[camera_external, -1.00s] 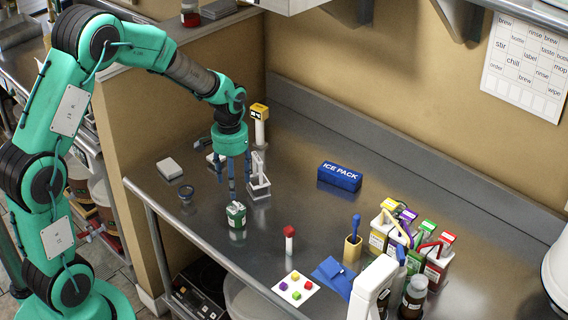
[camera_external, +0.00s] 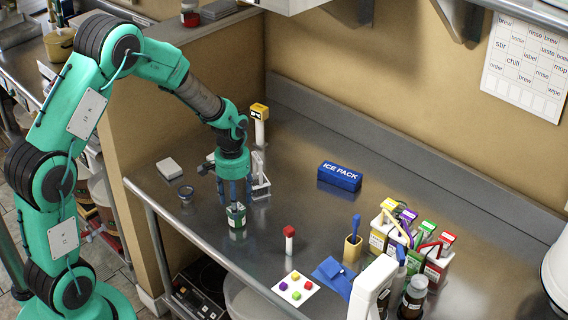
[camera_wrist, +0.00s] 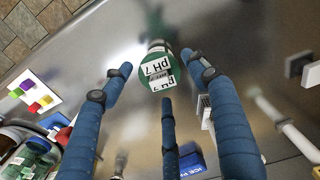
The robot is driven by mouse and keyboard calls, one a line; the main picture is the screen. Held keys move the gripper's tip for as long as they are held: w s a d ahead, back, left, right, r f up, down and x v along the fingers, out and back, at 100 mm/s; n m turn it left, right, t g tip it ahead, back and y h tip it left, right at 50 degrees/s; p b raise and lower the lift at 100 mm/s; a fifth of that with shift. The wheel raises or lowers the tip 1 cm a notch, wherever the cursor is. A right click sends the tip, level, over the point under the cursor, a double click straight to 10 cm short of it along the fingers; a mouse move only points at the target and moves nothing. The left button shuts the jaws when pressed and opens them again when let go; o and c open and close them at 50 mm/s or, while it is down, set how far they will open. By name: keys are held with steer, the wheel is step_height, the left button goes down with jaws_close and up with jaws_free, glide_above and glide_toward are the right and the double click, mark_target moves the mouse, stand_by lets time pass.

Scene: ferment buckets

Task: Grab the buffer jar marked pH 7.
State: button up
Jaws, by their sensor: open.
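The buffer jar (camera_external: 237,220) is a small green jar with a white label, upright on the steel bench near its front edge. In the wrist view its green lid (camera_wrist: 158,78) faces the camera and reads "pH 7". My gripper (camera_external: 236,208) points down just above and around the jar, its lower ends overlapping the jar's top in the external view. In the wrist view its blue fingers (camera_wrist: 160,95) are spread, with the lid between them and no clear contact. Whether the fingertips reach below the lid cannot be told.
A white stand (camera_external: 260,183) is close behind the gripper. The blue ice pack (camera_external: 340,176) lies farther back.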

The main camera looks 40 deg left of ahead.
steer(key=shift+f, duration=0.2)
steer(key=shift+s+f+b, duration=0.1)
steer(key=shift+f+b, duration=0.3)
steer(key=shift+f, duration=2.15)
steer(key=shift+c, duration=0.6)
steer(key=c, duration=1.1)
